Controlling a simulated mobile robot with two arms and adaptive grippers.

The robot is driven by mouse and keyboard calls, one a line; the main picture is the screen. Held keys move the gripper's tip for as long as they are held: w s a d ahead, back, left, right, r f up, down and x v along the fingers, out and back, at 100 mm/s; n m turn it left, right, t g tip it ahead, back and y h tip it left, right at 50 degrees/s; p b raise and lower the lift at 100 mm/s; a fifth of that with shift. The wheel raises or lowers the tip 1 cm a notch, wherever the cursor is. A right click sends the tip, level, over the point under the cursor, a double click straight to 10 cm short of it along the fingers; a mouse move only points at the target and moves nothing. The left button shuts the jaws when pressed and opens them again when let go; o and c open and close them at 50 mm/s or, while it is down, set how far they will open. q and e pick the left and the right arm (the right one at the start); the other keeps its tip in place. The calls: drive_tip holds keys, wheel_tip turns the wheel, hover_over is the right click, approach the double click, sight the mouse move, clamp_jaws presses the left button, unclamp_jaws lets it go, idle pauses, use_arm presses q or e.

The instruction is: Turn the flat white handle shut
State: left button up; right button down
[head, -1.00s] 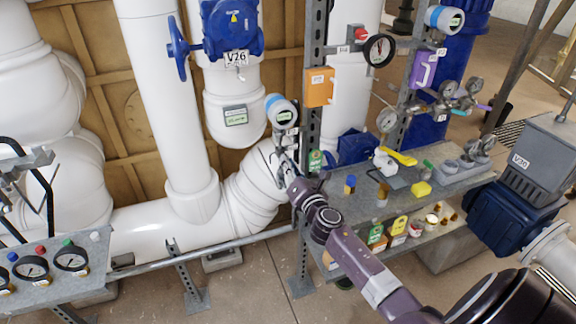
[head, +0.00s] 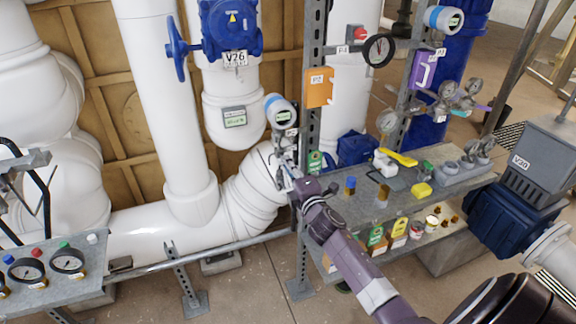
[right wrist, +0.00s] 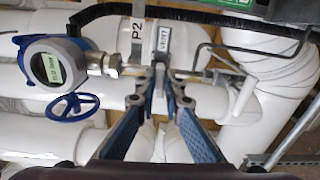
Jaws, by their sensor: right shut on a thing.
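My right gripper (head: 284,168) reaches to the small valve fittings below the round blue-and-white transmitter (head: 280,109), left of the steel post. In the right wrist view my right gripper (right wrist: 163,88) has its two blue-padded fingers closed in on a thin, pale upright piece (right wrist: 159,77). This looks like the flat white handle seen edge-on. Most of it is hidden by the fingertips, so its angle is hard to read. A tag hangs just beyond it. My left gripper is not in view.
A black bent tube (right wrist: 200,17) crosses above. The shelf (head: 330,205) with small items stands right of my wrist in the head view.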

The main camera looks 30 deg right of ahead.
drive_tip(key=shift+f+m, duration=0.1)
drive_tip(key=shift+m, duration=0.4)
drive_tip(key=c, duration=2)
unclamp_jaws()
drive_tip(key=shift+c, duration=0.2)
drive_tip(key=v, duration=1.2)
